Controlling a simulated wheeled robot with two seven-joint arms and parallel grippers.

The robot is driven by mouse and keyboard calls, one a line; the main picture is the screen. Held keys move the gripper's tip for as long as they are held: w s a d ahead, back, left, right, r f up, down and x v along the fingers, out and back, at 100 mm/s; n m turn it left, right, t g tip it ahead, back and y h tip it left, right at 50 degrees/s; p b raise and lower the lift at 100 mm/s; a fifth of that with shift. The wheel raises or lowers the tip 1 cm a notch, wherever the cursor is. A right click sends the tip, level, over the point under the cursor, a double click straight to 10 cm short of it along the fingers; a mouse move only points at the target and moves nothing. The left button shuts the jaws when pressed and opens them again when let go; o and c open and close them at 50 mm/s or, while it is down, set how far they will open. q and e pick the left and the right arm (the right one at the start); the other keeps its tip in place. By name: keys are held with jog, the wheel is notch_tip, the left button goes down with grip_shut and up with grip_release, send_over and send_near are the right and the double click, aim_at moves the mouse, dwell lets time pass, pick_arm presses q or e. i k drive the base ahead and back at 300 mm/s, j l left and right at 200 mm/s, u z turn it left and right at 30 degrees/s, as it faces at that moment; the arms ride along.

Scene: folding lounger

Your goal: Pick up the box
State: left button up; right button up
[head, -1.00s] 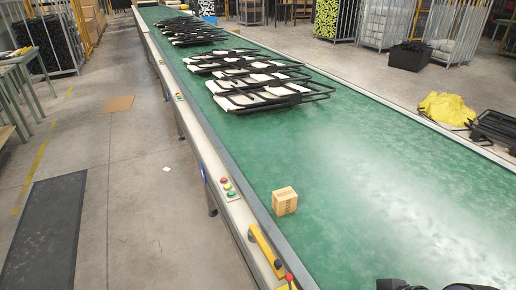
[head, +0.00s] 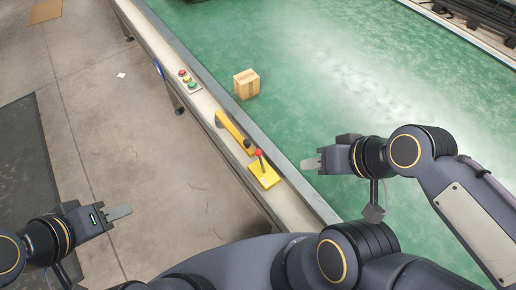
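A small brown cardboard box (head: 247,84) sits on the green conveyor belt (head: 330,60), close to the belt's near-left edge. My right gripper (head: 312,163) is over the belt, below and to the right of the box and clearly apart from it. My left gripper (head: 119,213) is over the floor to the left of the conveyor, far from the box. Neither gripper appears to hold anything.
The conveyor's side rail (head: 208,104) carries coloured push buttons (head: 187,80), a yellow bar (head: 233,132) and a yellow plate with a red-knobbed lever (head: 263,172), all near the box. The belt right of the box is clear. A dark mat (head: 25,180) lies on the floor.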

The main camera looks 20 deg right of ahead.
aim_at(246, 83)
jog(key=i+j+z, duration=0.15)
jog(key=i+j, duration=0.15)
jog(key=i+j+z, duration=0.15)
jog(key=i+j, duration=0.25)
jog(key=i+j+z, duration=0.15)
jog(key=i+j, duration=0.25)
jog(key=i+j+z, duration=0.2)
jog(key=i+j, duration=0.15)
jog(key=j, duration=0.2)
